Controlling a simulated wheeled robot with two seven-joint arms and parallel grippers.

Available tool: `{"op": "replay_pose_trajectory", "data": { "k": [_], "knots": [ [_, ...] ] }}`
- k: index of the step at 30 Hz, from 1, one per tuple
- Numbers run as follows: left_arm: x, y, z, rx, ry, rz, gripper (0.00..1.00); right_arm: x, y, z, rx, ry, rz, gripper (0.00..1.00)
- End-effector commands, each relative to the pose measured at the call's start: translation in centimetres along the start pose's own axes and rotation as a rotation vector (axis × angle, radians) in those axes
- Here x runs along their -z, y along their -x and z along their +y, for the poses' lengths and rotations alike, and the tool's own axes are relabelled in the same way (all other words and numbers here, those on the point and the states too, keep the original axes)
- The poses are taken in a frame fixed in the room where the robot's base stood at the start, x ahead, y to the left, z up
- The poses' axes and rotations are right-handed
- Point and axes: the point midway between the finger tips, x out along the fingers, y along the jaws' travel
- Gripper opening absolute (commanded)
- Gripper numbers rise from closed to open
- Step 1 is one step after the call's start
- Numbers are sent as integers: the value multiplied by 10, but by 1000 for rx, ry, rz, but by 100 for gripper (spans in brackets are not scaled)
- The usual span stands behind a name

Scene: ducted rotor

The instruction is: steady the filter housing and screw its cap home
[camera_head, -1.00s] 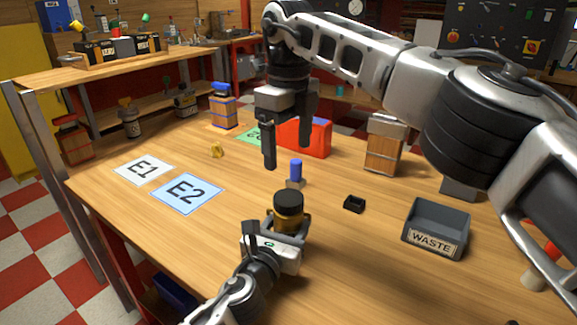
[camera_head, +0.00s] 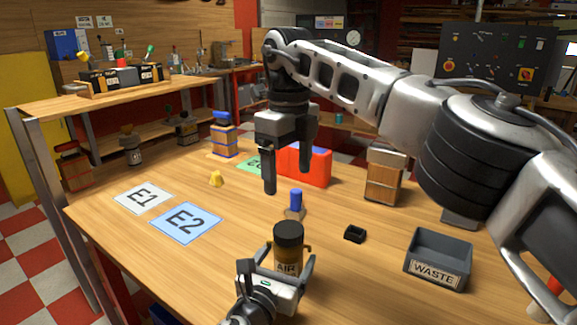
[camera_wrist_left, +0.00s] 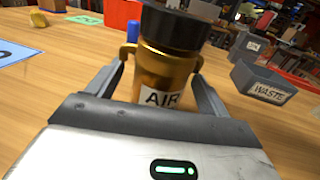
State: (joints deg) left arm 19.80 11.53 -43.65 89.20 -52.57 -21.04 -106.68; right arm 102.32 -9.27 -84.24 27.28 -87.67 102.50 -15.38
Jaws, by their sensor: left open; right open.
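The filter housing (camera_head: 289,258) is an amber cylinder with an AIR label and side lugs, upright on the table near the front middle. Its black cap (camera_head: 288,234) sits on top; I cannot tell how tightly. Both show in the left wrist view, the housing (camera_wrist_left: 165,72) between the fingers and the cap (camera_wrist_left: 175,27) cut off at the top. My left gripper (camera_head: 278,268) is open, its fingers on either side of the housing with visible gaps in the wrist view. My right gripper (camera_head: 288,165) is open and empty, pointing down above the table behind the housing.
A blue-topped post (camera_head: 296,200) stands behind the housing. A small black tray (camera_head: 355,234) and the grey WASTE bin (camera_head: 438,270) are to the right. E1 (camera_head: 143,197) and E2 (camera_head: 187,222) cards lie left. A red box (camera_head: 318,168) and wooden-sided canister (camera_head: 382,178) stand farther back.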

Motion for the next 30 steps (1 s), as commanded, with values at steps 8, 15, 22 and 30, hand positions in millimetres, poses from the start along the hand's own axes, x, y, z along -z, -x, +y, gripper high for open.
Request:
{"op": "replay_pose_trajectory", "data": {
  "k": [8, 15, 22, 30],
  "knots": [
    [1, 66, 0, 2, 0, 5, 80, 0, 6, 0, 0, 0, 0, 79],
    [2, 118, 0, 1, 2, 4, 80, 0, 3, 0, 0, 0, 0, 79],
    [0, 142, 0, -1, 0, 2, 80, 0, 1, 0, 0, 0, 0, 79],
    [0, 146, 0, -1, 0, 1, 80, 0, 1, 0, 0, 0, 0, 79]
  ]
}}
